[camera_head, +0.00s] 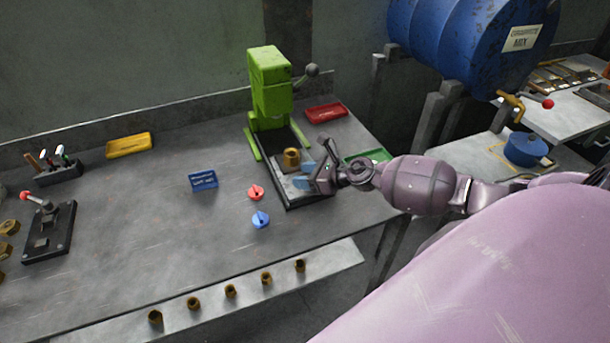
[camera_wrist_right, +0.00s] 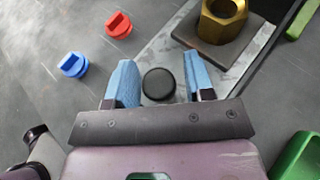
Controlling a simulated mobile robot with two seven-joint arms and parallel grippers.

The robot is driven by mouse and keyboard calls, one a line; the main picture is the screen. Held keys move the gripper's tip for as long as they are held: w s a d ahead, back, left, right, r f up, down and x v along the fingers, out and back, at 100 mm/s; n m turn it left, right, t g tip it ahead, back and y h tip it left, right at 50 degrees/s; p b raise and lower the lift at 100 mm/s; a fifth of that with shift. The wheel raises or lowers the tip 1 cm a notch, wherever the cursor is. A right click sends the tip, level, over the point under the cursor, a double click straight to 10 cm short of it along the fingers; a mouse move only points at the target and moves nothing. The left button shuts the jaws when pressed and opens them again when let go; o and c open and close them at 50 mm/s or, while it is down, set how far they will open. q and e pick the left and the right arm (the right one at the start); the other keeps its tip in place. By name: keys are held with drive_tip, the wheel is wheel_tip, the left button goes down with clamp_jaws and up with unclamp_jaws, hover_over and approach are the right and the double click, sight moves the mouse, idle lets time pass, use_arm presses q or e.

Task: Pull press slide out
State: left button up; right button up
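The green press (camera_head: 268,85) stands on the table with a long dark base in front of it. The grey press slide (camera_wrist_right: 177,62) lies on that base, with a brass hex piece (camera_wrist_right: 222,20) on its dark square pad. The brass piece also shows in the head view (camera_head: 291,160), forward of the press column. A round black knob (camera_wrist_right: 159,84) is at the slide's near end. My right gripper (camera_wrist_right: 163,82) is open, its blue fingers on either side of the knob, with a gap visible on the right. My left gripper is not in view.
A green tray (camera_head: 370,156) and a red tray (camera_head: 325,112) lie to the right. Several brass pieces line the front ledge (camera_head: 250,289).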

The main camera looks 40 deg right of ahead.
drive_tip(key=shift+o, duration=0.3)
drive_tip(key=shift+s+d, duration=0.15)
drive_tip(key=shift+s, duration=0.1)
drive_tip(key=b+v, duration=0.1)
drive_tip(key=v, duration=0.7)
drive_tip(key=shift+s+d+r, duration=0.15)
drive_tip(key=shift+s, duration=0.05)
drive_tip(key=shift+v, duration=0.85)
